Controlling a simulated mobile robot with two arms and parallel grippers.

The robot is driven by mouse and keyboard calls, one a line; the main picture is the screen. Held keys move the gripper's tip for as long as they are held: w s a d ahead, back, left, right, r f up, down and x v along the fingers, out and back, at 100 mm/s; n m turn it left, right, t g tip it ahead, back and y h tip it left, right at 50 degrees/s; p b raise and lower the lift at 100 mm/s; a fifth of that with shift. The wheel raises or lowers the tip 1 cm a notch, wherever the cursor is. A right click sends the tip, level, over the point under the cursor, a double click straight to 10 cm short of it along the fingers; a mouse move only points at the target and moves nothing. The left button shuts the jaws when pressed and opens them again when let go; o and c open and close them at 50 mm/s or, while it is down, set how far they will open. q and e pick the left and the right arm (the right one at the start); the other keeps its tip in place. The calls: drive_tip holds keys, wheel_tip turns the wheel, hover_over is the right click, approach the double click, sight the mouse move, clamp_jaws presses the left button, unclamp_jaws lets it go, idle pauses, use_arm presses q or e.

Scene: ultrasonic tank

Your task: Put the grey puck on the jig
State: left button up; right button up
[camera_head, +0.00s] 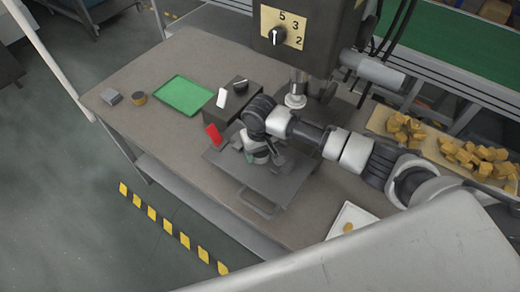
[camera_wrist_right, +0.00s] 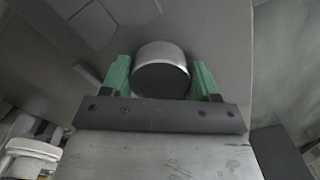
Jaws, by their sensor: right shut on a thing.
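The grey puck (camera_wrist_right: 160,68) is a short metal cylinder. My right gripper (camera_wrist_right: 161,80) is shut on it, with a green fingertip on each side. In the head view my right gripper (camera_head: 257,155) is low over a dark grey plate (camera_head: 288,187) with a handle at its front. The puck is hard to make out there behind my gripper and wrist. In the wrist view a raised angular grey shape (camera_wrist_right: 95,25) lies beyond the puck, on a grey surface; I cannot tell whether it is the jig. My left gripper is not in view.
A red piece (camera_head: 214,134) stands close left of my right gripper. A dark box (camera_head: 228,104) with a knob stands behind. A green tray (camera_head: 186,95), a brown round piece (camera_head: 139,98) and a grey block (camera_head: 111,97) are farther left. A machine head (camera_head: 300,35) hangs above the table.

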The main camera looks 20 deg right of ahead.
drive_tip(key=shift+f, duration=0.1)
drive_tip(key=o, duration=1.1)
drive_tip(key=shift+c, duration=0.2)
wheel_tip(320, 180, up, 12)
drive_tip(key=b, duration=0.1)
drive_tip(key=shift+b, duration=0.4)
